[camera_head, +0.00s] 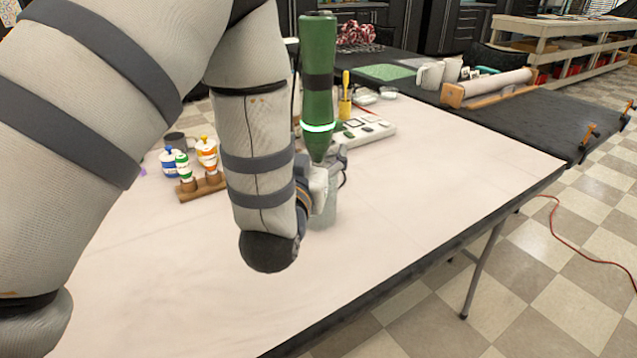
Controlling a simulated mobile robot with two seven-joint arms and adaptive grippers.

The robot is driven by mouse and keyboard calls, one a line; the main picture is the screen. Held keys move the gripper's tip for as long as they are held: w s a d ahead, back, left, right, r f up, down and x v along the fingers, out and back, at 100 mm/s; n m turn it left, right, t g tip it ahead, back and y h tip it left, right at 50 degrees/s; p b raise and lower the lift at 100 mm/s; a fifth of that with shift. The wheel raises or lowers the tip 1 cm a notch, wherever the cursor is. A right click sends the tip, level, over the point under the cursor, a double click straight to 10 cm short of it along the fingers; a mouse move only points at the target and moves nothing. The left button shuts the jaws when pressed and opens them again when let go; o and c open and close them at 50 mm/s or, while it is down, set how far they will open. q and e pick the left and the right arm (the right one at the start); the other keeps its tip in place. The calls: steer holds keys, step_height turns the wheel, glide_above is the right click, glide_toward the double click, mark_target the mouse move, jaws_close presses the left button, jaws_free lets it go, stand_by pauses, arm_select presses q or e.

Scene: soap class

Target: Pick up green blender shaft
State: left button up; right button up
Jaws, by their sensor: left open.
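The green blender shaft (318,95) stands upright near the middle of the camera_head view. It has a dark band and a bright glowing ring, and it narrows toward its lower end. My left gripper (330,168) is at this narrow lower end, with its fingers open. Whether they touch the shaft cannot be told. A translucent pale green container (325,212) shows below, partly hidden by my wrist. My right gripper is not in view.
Small colored bottles (207,154) on a brown stand (203,187) and a dark mug (175,140) are left of my forearm. A white panel (370,132) and a yellow-handled tool (345,95) stand behind. The white table (440,180) is clear at right.

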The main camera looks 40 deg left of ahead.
arm_select(q)
steer(key=x, duration=0.3)
steer(key=shift+s, duration=0.1)
steer(key=shift+r, duration=0.1)
steer(key=c, duration=1.6)
steer(key=shift+o, duration=0.2)
